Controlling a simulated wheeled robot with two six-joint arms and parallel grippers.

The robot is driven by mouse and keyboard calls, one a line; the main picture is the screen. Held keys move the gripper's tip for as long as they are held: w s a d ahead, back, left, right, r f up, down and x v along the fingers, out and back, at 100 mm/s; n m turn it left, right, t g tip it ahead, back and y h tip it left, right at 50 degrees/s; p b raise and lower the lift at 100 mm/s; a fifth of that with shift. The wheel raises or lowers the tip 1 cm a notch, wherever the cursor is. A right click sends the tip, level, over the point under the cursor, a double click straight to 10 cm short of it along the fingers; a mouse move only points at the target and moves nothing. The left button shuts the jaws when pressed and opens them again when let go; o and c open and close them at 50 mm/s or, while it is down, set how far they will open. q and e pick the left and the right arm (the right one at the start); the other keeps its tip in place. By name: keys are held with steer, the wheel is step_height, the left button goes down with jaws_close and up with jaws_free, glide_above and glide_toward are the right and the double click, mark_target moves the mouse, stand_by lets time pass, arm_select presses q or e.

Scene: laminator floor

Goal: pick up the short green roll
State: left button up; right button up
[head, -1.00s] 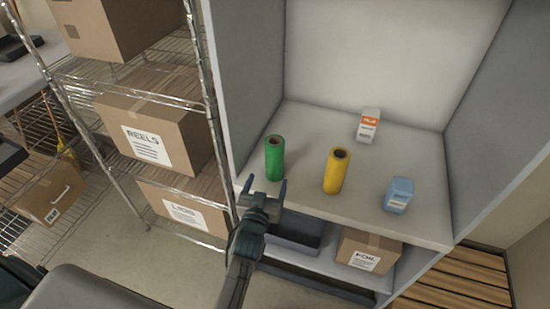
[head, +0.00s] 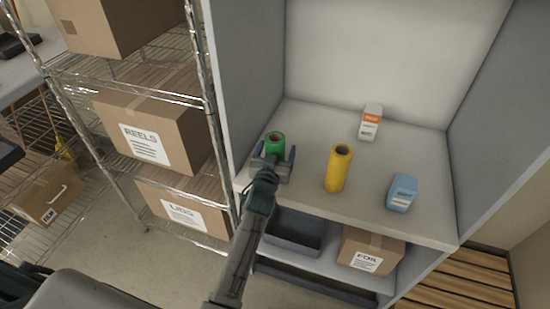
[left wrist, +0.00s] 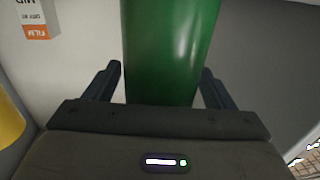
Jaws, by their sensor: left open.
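The green roll (head: 274,140) stands upright on the shelf top at its left front, its lower part hidden behind my gripper in the head view. My left gripper (head: 273,155) is open at the roll, one finger on each side of it. In the left wrist view the green roll (left wrist: 167,55) stands between the two open fingers of my left gripper (left wrist: 160,85), with a gap visible on both sides. My right gripper is not in view.
A yellow roll (head: 338,170) stands to the right of the green roll. A white-and-orange box (head: 370,123) stands behind, and a blue box (head: 401,193) at the right front. The grey side wall (head: 243,80) rises close on the left. The shelf top (head: 310,140) is bare between them.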

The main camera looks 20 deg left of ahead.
arm_select(q)
steer(key=shift+r, duration=0.1)
steer(key=shift+c, duration=0.7)
steer(key=c, duration=1.1)
steer(key=shift+r, duration=0.1)
